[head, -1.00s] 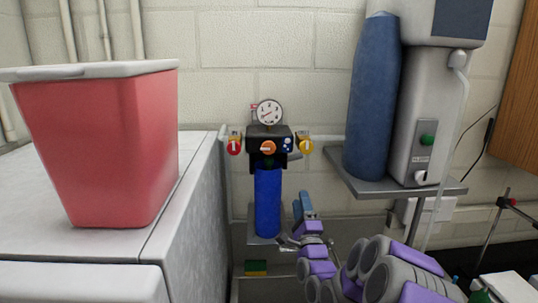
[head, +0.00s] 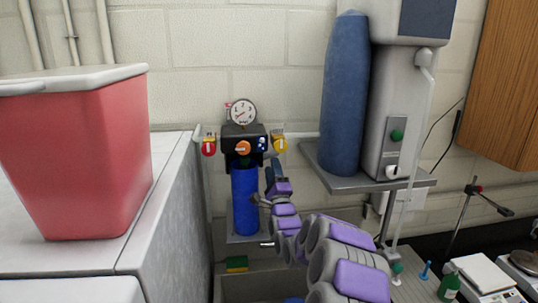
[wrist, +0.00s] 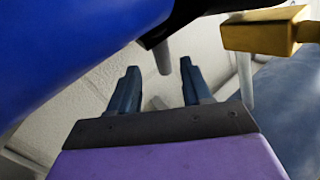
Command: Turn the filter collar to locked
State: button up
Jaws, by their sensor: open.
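The filter has a blue bowl (head: 245,203) hanging upright under a black head (head: 243,137). A collar between them is not clearly made out in the head view. My gripper (head: 272,165) is just right of the bowl's top, below the yellow knob (head: 280,145). In the wrist view, my gripper (wrist: 160,72) is open and empty, with two dark blue fingers apart. A short grey peg (wrist: 162,57) sticks out from a black part and shows between the fingertips; contact cannot be told. The blue bowl (wrist: 60,45) fills the upper left there.
A red bin (head: 75,155) stands on the white cabinet at left. A shelf (head: 390,182) with a dispenser juts out at right.

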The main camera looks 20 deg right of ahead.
aim_at(271, 155)
jog(key=x, duration=0.3)
jog(key=p+x, duration=0.1)
jog(key=x, duration=0.1)
jog(key=shift+w+d+r, duration=0.1)
jog(key=shift+w+d, duration=0.1)
jog(key=shift+d, duration=0.15)
jog(key=shift+w+a+r, duration=0.2)
jog(key=shift+d, duration=0.1)
jog(key=shift+d, duration=0.25)
jog(key=c, duration=0.4)
jog(key=shift+a, duration=0.1)
grip_shut()
jog(key=shift+f, duration=0.1)
